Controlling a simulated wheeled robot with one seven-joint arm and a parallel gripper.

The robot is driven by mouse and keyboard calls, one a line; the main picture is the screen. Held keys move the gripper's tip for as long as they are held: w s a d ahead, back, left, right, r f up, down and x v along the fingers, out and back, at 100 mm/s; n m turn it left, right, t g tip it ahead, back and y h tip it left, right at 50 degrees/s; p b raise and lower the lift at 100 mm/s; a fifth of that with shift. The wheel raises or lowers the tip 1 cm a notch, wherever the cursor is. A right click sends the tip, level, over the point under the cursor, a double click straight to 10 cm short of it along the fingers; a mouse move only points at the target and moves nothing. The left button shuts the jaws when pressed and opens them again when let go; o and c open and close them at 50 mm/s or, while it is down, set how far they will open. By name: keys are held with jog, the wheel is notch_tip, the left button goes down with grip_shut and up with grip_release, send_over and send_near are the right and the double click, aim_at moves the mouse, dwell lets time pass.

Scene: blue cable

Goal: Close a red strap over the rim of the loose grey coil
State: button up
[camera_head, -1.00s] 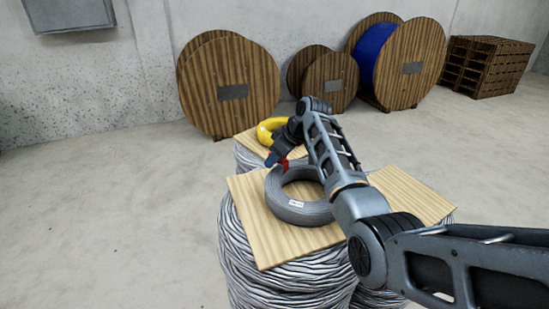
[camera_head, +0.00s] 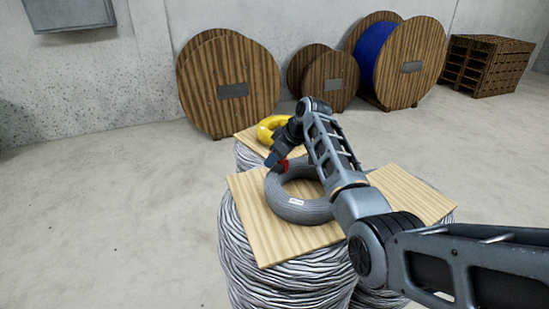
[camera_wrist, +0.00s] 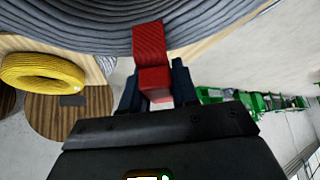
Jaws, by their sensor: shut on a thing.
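The grey coil (camera_head: 300,209) lies flat on a square wooden board (camera_head: 262,240) and has a white label on its near side. In the wrist view the grey coil (camera_wrist: 80,22) fills the top of the picture. My gripper (camera_head: 273,162) is at the coil's far left rim. A red strap (camera_head: 283,166) shows there beside the fingers. In the wrist view the red strap (camera_wrist: 149,42) lies against the coil's rim, and its lower part is between the two dark fingers of my gripper (camera_wrist: 156,88). The far side of the strap is hidden.
A yellow coil (camera_head: 267,130) lies on another wooden board behind. The boards rest on large grey wire coils (camera_head: 250,280). Wooden cable drums (camera_head: 228,85), one with blue cable, and stacked pallets (camera_head: 487,65) stand by the wall. The floor at left is clear.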

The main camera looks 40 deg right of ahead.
jog(key=o, duration=0.7)
jog(key=shift+o, duration=0.2)
jog(key=o, duration=0.5)
jog(key=shift+r+p, duration=0.8)
jog(key=shift+r, duration=2.7)
